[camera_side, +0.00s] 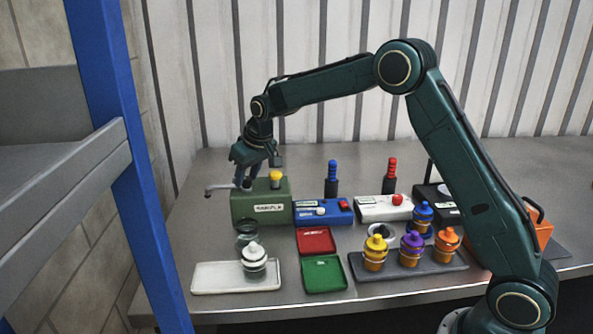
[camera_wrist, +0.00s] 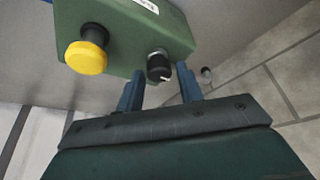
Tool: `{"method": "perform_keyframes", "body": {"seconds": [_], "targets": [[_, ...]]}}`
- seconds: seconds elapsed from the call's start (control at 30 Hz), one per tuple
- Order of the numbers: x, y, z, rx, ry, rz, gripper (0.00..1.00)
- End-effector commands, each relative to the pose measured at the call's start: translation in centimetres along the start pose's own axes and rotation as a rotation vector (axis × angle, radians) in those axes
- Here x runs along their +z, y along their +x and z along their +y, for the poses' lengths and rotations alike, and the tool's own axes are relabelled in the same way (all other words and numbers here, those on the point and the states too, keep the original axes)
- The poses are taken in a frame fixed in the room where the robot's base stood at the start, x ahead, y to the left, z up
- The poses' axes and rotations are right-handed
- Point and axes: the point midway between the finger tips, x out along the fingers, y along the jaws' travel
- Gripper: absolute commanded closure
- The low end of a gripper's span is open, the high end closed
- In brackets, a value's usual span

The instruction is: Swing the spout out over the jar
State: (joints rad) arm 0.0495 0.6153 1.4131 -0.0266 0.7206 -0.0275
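The green sampler box (camera_side: 246,210) stands at the back left of the bench, with a yellow knob (camera_side: 276,178) on top. Its grey spout (camera_side: 219,188) sticks out to the left in the side view, not over the jar. The open glass jar (camera_side: 246,238) stands in front of the box. My gripper (camera_side: 243,184) points down at the box's left end. In the wrist view, the open fingers (camera_wrist: 160,84) straddle a black knob (camera_wrist: 159,67) with a white mark; small gaps show on both sides. A small grey end (camera_wrist: 206,73), perhaps the spout's tip, shows beyond the right finger.
A white tray (camera_side: 210,277) holds a white-capped jar (camera_side: 254,262). Red (camera_side: 315,241) and green (camera_side: 324,274) trays lie beside it. A dark tray (camera_side: 400,268) with several capped jars is at right. Blue (camera_side: 322,212) and white (camera_side: 376,209) devices stand right of the box.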

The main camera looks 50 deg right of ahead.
Motion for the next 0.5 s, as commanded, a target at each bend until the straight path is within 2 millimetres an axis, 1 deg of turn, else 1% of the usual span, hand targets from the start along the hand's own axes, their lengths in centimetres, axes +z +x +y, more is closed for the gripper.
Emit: {"method": "perform_keyframes", "body": {"seconds": [0.03,0.17,0.5], "targets": [[0.0,-0.01,0.0,0.0,0.0,0.0,0.73],[0.0,-0.02,-0.01,0.0,0.0,0.0,0.99],[0.01,-0.03,-0.01,-0.006,-0.015,-0.001,1.0]]}}
